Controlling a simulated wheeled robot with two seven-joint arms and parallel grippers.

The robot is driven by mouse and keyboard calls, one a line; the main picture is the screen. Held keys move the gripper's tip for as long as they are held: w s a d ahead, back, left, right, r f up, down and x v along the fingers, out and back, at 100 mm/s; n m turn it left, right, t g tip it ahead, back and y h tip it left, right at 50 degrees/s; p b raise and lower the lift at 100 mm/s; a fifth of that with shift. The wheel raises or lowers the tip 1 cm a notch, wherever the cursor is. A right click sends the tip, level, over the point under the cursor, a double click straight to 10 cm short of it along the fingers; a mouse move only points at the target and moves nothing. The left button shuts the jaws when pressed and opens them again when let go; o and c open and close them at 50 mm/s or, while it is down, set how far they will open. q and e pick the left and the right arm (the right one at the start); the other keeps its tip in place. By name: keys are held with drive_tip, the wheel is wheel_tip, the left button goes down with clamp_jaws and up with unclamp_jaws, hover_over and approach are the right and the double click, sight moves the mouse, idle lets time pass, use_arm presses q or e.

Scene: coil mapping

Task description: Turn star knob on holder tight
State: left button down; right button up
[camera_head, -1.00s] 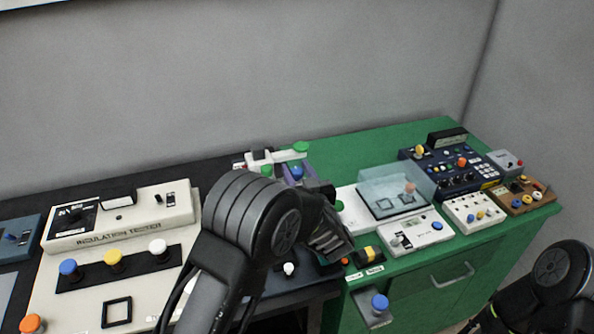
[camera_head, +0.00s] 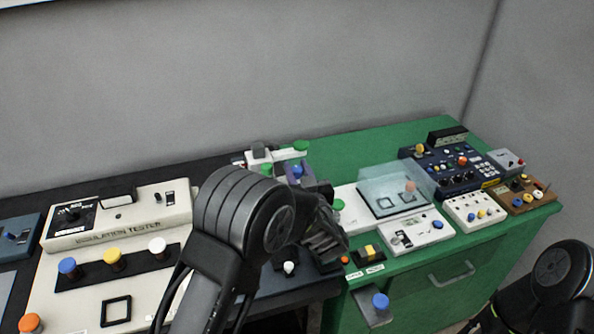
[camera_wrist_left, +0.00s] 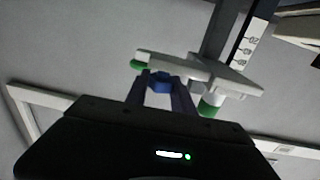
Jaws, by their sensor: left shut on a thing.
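The holder (camera_head: 274,159) is a white bar piece with green end caps at the back of the bench. It also shows in the wrist view (camera_wrist_left: 175,65). A blue knob, which I take as the star knob (camera_head: 297,170), sits at its right part. In the wrist view the blue knob (camera_wrist_left: 162,84) lies between the fingertips of my left gripper (camera_wrist_left: 162,92), which is shut on it. In the head view my left arm comes in from the left and its hand hides part of the bench. The thread and any gap under the knob are hidden.
A cream insulation tester (camera_head: 125,215) stands at left. On the green bench (camera_head: 400,145) are a clear-covered box (camera_head: 395,185), a white unit (camera_head: 415,232), dark control panels and a small yellow-black block (camera_head: 367,254) near the front edge. My right arm shows at lower right.

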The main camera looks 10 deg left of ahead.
use_arm(q)
drive_tip(key=shift+a+f+m+t+h+b, duration=0.1)
drive_tip(key=shift+f+m+t+h+b, duration=0.1)
drive_tip(key=shift+m+t+h+b, duration=0.55)
drive_tip(key=m+h+b, duration=0.2)
drive_tip(key=h+b, duration=0.2)
drive_tip(key=m+h+b, duration=0.3)
drive_tip(key=h+b, duration=0.1)
drive_tip(key=shift+t, duration=0.35)
drive_tip(key=shift+r+m+h+b, duration=0.2)
drive_tip(key=shift+m+h+b, duration=0.15)
drive_tip(key=shift+h+b, duration=0.4)
drive_tip(key=c, duration=1.1)
unclamp_jaws()
drive_tip(key=shift+s+a+b, duration=0.2)
drive_tip(key=shift+s+b, duration=0.1)
drive_tip(key=shift+s, duration=1.65)
drive_tip(key=shift+s+a+b, duration=0.2)
drive_tip(key=shift+s+b, duration=0.1)
drive_tip(key=shift+s, duration=1.65)
